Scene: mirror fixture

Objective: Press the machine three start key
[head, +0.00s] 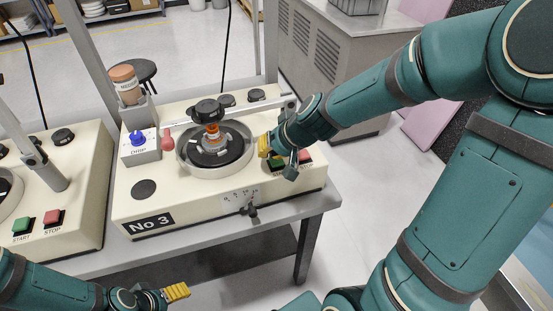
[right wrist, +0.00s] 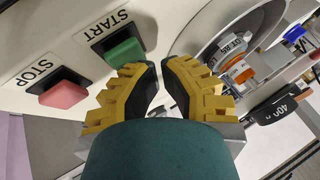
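The machine marked No 3 (head: 190,205) stands in the middle of the head view. Its green START key (right wrist: 125,52) shows beside the red STOP key (right wrist: 63,94) in the right wrist view. In the head view the green key (head: 276,163) is partly hidden by my right gripper (head: 265,146). In the right wrist view my right gripper (right wrist: 160,72) has a narrow gap between its yellow fingers and holds nothing. One fingertip overlaps the green key's edge; contact cannot be told. My left gripper (head: 177,292) is low in front of the bench, away from the machine.
Machine three has a round dish with a black knob (head: 207,111), a blue-knobbed box (head: 140,146) and a brown-capped bottle (head: 125,84). Another machine at left has its own green key (head: 22,225) and red key (head: 53,217). A grey cabinet (head: 335,60) stands behind.

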